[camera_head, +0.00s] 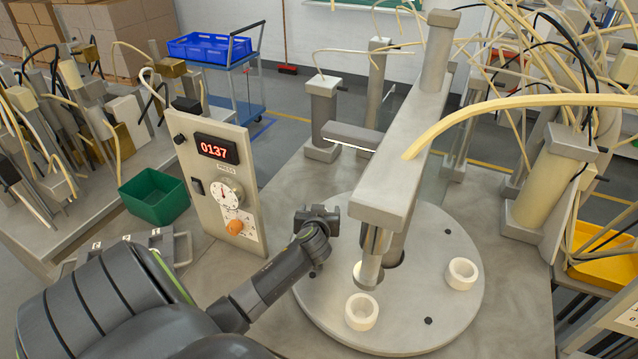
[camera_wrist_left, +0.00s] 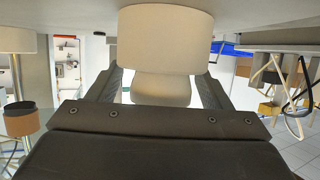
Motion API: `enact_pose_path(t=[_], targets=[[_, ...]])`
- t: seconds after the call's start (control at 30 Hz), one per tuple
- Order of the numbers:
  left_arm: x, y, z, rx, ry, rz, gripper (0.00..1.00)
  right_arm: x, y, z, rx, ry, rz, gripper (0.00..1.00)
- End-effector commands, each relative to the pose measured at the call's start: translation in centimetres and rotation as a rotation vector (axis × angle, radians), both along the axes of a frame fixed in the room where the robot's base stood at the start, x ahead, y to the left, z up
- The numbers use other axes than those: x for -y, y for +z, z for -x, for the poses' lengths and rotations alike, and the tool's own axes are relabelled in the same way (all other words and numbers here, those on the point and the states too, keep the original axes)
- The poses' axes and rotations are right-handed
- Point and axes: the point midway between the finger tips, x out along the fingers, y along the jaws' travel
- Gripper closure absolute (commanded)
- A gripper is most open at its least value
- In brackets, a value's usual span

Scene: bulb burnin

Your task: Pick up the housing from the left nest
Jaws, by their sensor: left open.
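My left gripper (camera_head: 318,222) is over the left edge of the round turntable (camera_head: 450,320) in the head view. In the left wrist view, which looks upside down, a pale cylinder, seemingly the left nest (camera_wrist_left: 165,38), fills the top middle. A rounded pale piece, seemingly the housing (camera_wrist_left: 160,90), sticks out of it between the fingers of my open left gripper (camera_wrist_left: 162,92). Contact with the fingers cannot be told. In the head view the gripper hides this nest and housing. My right gripper is not in view.
A press frame (camera_head: 385,190) spans above the turntable, close to the gripper's right. White ring nests stand at the front (camera_head: 361,312) and right (camera_head: 461,273). A control panel (camera_head: 218,180) reading 0137 stands left, beyond my arm. A green bin (camera_head: 155,195) is farther left.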

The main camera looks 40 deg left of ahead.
Motion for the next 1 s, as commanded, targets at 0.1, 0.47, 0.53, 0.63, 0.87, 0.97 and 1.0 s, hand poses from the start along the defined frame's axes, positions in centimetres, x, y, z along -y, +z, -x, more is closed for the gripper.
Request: enact_pose_path(t=[0.1, 0.47, 0.53, 0.63, 0.87, 0.97, 1.0], targets=[[0.0, 0.0, 0.0, 0.000, 0.000, 0.000, 0.27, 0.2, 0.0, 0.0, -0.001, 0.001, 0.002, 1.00], [0.0, 0.0, 0.0, 0.000, 0.000, 0.000, 0.61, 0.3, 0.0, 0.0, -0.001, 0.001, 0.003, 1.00], [0.0, 0.0, 0.0, 0.000, 0.000, 0.000, 0.71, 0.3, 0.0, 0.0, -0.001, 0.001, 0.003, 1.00], [0.0, 0.0, 0.0, 0.000, 0.000, 0.000, 0.75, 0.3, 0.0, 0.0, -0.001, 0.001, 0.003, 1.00], [0.0, 0.4, 0.0, 0.002, 0.000, 0.000, 0.75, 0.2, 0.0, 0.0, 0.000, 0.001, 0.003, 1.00], [-0.1, 1.6, -0.1, 0.004, 0.000, -0.003, 0.75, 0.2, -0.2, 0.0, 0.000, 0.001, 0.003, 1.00], [-0.1, 2.2, -0.1, 0.006, -0.001, -0.003, 0.75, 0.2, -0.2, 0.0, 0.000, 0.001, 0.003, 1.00]])
